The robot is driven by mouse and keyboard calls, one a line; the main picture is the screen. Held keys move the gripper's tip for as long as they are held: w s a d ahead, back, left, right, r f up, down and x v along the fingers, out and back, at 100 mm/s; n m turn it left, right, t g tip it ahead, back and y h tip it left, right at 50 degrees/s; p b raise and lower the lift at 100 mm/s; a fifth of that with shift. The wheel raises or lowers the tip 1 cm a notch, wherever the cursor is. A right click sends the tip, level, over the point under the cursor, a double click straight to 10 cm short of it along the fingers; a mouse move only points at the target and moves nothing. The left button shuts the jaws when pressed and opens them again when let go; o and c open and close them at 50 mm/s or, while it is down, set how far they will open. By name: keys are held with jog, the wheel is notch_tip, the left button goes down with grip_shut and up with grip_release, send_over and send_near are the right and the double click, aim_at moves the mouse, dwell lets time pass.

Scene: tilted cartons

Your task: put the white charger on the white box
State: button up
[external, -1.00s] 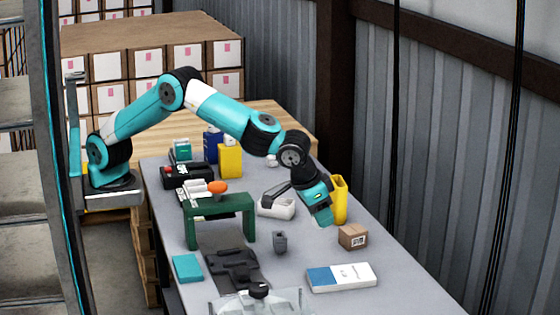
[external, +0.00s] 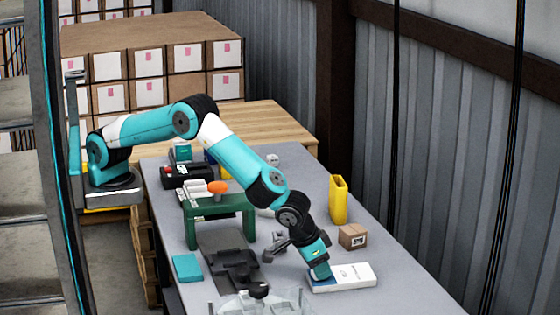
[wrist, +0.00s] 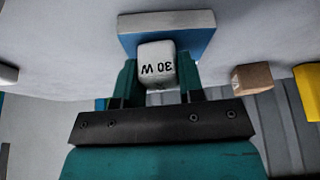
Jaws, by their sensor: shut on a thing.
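My gripper (external: 319,274) is over the blue left end of the white box (external: 356,277) on the table. In the wrist view my gripper (wrist: 157,75) is shut on the white charger (wrist: 156,62), a small rounded block marked "30 W". The blue and white box (wrist: 195,45) lies just beyond the charger there. I cannot tell whether the charger touches the box. In the external view the charger is hidden by my gripper.
A small brown carton (external: 352,236) and a tall yellow holder (external: 338,199) stand behind the box. The table right of the carton is clear.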

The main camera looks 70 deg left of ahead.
jog(key=shift+f, duration=0.2)
jog(key=o, duration=0.9)
jog(key=shift+r, duration=0.1)
